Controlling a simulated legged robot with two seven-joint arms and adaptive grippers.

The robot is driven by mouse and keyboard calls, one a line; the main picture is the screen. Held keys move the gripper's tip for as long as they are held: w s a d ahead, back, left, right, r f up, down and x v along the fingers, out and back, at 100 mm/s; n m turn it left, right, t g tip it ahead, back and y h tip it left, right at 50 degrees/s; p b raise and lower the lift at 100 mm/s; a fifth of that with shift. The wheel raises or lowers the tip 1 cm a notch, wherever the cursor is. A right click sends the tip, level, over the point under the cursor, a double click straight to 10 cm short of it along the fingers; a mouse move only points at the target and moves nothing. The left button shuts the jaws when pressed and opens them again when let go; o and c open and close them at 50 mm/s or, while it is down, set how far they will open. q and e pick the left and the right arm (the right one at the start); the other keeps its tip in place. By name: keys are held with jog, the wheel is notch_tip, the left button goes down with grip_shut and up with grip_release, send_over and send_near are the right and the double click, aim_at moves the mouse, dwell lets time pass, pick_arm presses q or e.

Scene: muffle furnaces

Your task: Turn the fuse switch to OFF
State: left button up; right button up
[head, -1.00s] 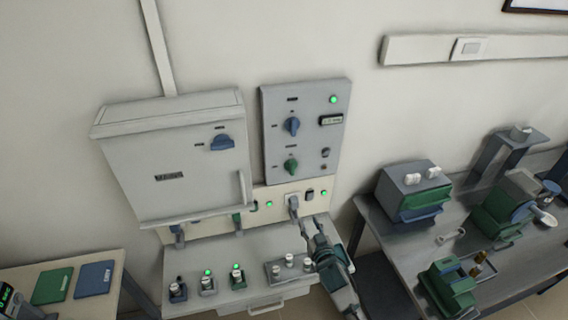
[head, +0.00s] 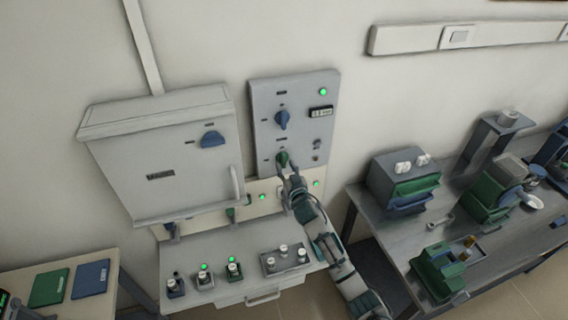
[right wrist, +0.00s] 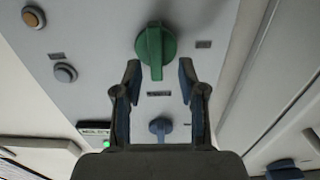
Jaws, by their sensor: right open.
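A green rotary knob (head: 283,157) sits low on the grey wall panel (head: 261,100). It fills the upper middle of the right wrist view (right wrist: 155,46), its handle pointing down between my fingers. A blue knob (head: 282,120) is above it on the panel, and another blue knob (head: 212,139) is on the closed grey cabinet (head: 150,185). The labels are too small to read, so I cannot tell which knob is the fuse switch. My right gripper (head: 288,175) is open at the green knob; its fingertips (right wrist: 159,68) flank the handle with gaps. My left gripper is out of view.
Green lamps (head: 323,91) glow on the panel. Below is a bench (head: 235,300) with several small fittings. A side table at right holds green and grey equipment (head: 403,180). The cabinet's handle (head: 237,182) stands out left of my right arm.

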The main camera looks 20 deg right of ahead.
jog(key=shift+w+d, duration=0.1)
jog(key=shift+w, duration=0.8)
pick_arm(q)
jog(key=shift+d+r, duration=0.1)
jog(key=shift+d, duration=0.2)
pick_arm(e)
jog(key=shift+w+d+f, duration=0.1)
jog(key=shift+w+d, duration=0.15)
jog(key=shift+a, duration=0.15)
grip_shut()
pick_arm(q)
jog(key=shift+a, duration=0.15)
